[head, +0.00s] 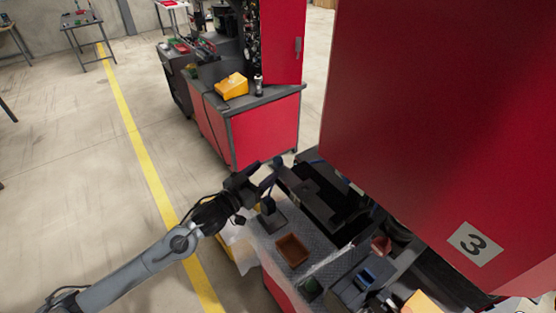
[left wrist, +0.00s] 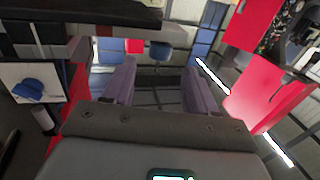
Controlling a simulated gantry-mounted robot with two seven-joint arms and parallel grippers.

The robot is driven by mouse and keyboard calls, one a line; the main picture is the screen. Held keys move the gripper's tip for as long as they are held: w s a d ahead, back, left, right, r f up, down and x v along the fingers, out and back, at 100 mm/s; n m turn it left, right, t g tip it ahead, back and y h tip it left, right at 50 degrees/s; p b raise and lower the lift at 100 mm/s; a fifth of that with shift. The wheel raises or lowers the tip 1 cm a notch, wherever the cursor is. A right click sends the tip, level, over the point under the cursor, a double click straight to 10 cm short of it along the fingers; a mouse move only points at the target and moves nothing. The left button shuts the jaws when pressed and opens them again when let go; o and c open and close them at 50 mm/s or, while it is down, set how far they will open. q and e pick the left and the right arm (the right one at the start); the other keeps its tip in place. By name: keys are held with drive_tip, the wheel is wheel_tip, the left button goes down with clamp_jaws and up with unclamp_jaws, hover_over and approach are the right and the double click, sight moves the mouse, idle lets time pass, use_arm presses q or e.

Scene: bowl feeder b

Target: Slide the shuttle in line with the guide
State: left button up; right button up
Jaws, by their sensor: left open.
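My left gripper (head: 270,186) is open over the near edge of the metal worktop, beside a long black mechanism (head: 318,192). In the left wrist view its two fingers (left wrist: 160,78) stand apart with nothing gripped between them. A small dark blue-grey part (left wrist: 160,51) shows beyond the fingertips; I cannot tell whether they touch it. The black mechanism may hold the shuttle and its guide, but I cannot tell the two apart or see how they line up. My right gripper is not in view.
A brown tray (head: 292,250) and a dark green bin (head: 309,288) stand on the worktop (head: 265,245). A large red cabinet door (head: 425,120) overhangs at the right. A grey block with a blue part (head: 365,278) is at the lower right. Open floor lies left.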

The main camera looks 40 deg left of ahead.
sight(275, 163)
use_arm(q)
drive_tip(key=shift+w+p, duration=0.5)
drive_tip(key=shift+w, duration=3)
drive_tip(key=shift+d, duration=0.1)
clamp_jaws()
